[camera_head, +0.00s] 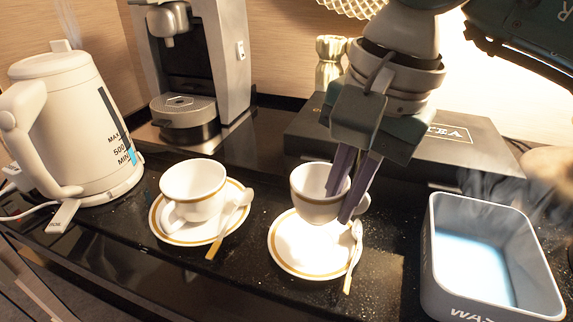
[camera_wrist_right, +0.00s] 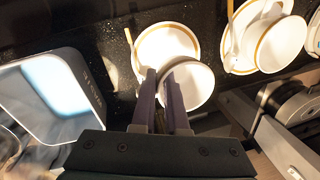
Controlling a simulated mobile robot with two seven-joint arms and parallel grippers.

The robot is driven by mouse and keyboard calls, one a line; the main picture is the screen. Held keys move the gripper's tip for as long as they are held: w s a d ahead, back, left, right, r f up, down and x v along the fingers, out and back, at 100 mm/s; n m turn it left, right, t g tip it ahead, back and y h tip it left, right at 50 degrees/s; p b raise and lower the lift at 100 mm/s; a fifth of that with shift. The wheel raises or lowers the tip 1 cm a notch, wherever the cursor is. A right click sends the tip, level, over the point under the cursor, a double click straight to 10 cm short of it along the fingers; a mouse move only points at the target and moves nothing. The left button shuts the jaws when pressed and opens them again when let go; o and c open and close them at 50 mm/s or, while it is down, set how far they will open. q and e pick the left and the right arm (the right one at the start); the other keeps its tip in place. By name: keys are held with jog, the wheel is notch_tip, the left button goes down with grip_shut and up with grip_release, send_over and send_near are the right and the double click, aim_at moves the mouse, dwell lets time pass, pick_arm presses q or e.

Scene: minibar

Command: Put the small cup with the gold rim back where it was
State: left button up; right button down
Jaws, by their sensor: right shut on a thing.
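The small white cup with a gold rim (camera_head: 306,203) is held upright in my right gripper (camera_head: 341,206), whose fingers pinch its wall on the right side. The cup is over the back part of the right saucer (camera_head: 295,258), off its centre. I cannot tell whether its base touches the saucer. In the right wrist view the cup (camera_wrist_right: 196,82) covers part of the saucer (camera_wrist_right: 163,40), with the gripper fingers (camera_wrist_right: 160,76) at its edge. A spoon (camera_head: 355,253) lies on the saucer's right edge. My left gripper is out of view.
Another cup (camera_head: 190,190) stands on the left saucer (camera_head: 170,236) with a spoon. A grey steaming water container (camera_head: 485,302) is at the right. A kettle (camera_head: 70,120), coffee machine (camera_head: 225,70) and dark tea box (camera_head: 480,150) stand behind.

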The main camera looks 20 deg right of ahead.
notch_tip(320, 180, down, 5)
jog(key=shift+r, duration=0.1)
dwell(0.3)
jog(key=shift+f, duration=0.25)
jog(key=c, duration=1.2)
grip_release()
jog(key=shift+r, duration=0.1)
